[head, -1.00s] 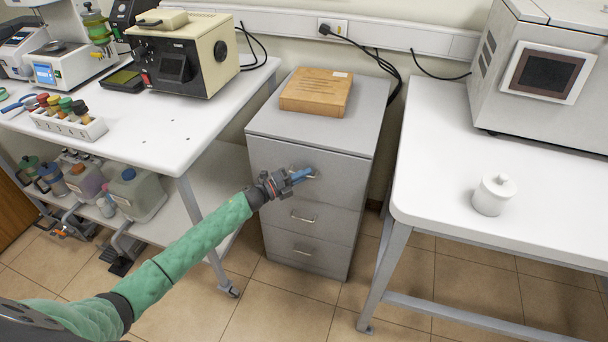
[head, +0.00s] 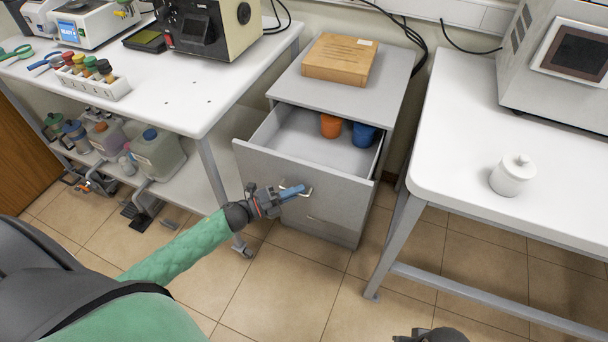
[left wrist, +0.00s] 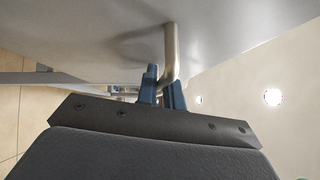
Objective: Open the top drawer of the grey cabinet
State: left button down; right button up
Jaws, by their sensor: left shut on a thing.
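The grey cabinet (head: 398,88) stands between two white tables. Its top drawer (head: 262,172) is pulled well out, and its inside shows from above. An orange cup (head: 330,126) and a blue cup (head: 363,134) are in the drawer toward the back. My left gripper (head: 292,191) is at the front of the drawer, shut on the drawer handle (head: 306,191). In the left wrist view the blue fingers (left wrist: 163,92) are on either side of the metal handle (left wrist: 171,52). A dark part at the bottom edge of the head view may be my right arm; its fingers do not show.
A wooden box (head: 340,60) lies on the cabinet top. The left table (head: 180,115) has a leg close to my left forearm. The right table (head: 470,130) holds a white lidded jar (head: 513,176). Tiled floor in front of the cabinet is clear.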

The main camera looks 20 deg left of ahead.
pick_arm(q)
jog(key=s, duration=0.7)
jog(key=shift+s, duration=0.2)
pick_arm(e)
jog(key=shift+d+r, duration=0.15)
jog(key=shift+r, duration=0.1)
pick_arm(q)
jog(key=shift+a+f, duration=0.1)
jog(key=c, duration=1.8)
grip_release()
jog(key=shift+a, duration=0.1)
pick_arm(e)
jog(key=shift+f, duration=0.1)
